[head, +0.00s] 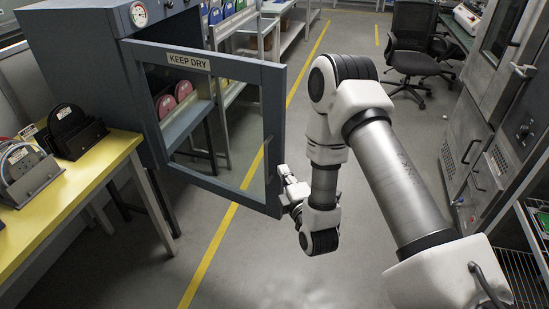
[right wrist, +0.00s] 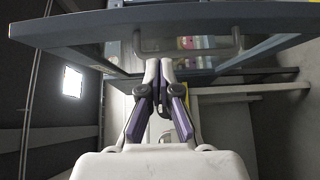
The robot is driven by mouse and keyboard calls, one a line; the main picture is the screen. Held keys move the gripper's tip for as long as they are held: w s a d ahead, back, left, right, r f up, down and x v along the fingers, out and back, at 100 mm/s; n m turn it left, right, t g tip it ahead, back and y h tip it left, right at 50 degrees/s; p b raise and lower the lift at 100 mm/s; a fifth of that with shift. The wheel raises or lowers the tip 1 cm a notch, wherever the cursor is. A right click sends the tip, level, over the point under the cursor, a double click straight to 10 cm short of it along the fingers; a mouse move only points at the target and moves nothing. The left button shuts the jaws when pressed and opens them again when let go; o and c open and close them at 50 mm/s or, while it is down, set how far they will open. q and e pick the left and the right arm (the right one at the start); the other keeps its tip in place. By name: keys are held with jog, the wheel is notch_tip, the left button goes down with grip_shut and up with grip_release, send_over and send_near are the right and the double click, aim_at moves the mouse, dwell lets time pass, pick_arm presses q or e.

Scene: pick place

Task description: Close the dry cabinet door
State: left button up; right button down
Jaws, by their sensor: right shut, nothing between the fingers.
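The dry cabinet (head: 100,25) is blue-grey and stands at the upper left in the head view. Its glass door (head: 277,110) is swung open towards me and carries a KEEP DRY label. My right gripper (head: 284,178) is at the free edge of the door, low down, with its fingers shut and empty. In the right wrist view the door's frame (right wrist: 100,24) crosses the top, and the shut fingers (right wrist: 160,70) reach to it near a handle (right wrist: 188,52). I cannot tell whether they touch it. My left gripper is not in view.
A yellow-topped table (head: 50,205) with black racks (head: 75,130) stands left of the door. Shelves lie behind it. A black office chair (head: 412,50) is at the back right, and grey metal cabinets (head: 475,150) line the right. The floor between is clear.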

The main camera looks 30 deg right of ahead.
jog(key=b, duration=0.4)
send_near(273, 167)
notch_tip(273, 167, up, 3)
jog(key=w, duration=0.1)
jog(key=x, duration=0.4)
jog(key=shift+w+a+f, duration=0.2)
jog(key=shift+w+a, duration=0.1)
jog(key=shift+w, duration=0.15)
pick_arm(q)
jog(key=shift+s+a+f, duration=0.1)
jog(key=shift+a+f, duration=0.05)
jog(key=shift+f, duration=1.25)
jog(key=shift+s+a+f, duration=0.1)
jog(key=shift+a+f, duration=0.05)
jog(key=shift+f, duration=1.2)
pick_arm(e)
jog(key=shift+x, duration=0.8)
